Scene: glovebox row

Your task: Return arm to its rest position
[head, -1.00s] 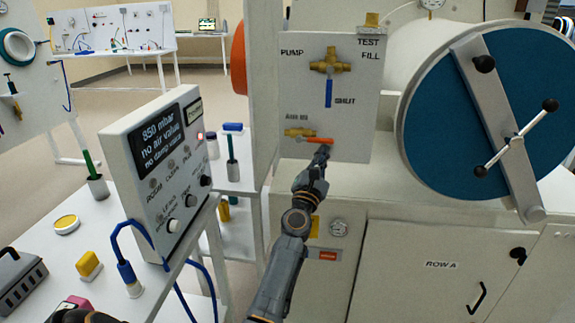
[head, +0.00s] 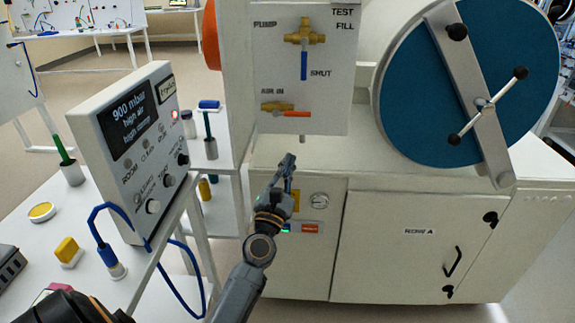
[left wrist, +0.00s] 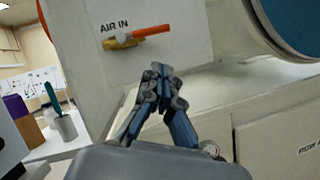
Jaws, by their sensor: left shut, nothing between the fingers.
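My left gripper (head: 287,163) is shut and empty, in front of the glovebox below the valve panel (head: 335,95). The orange-handled AIR IN valve (head: 290,113) is above it, apart from the fingertips, with its handle lying level. In the left wrist view the shut fingers (left wrist: 161,72) point up toward the panel, and the AIR IN valve handle (left wrist: 150,32) shows above them. At the lower left of the head view, a dark part of my own body shows. My right gripper is not seen.
The controller box (head: 138,155) reads 900 mbar, high air, with a red lamp. It stands on a white table with a blue cable (head: 98,215), yellow block (head: 69,251) and yellow-topped dish (head: 41,211). The round blue door (head: 500,60) is at the right. Floor at lower right is clear.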

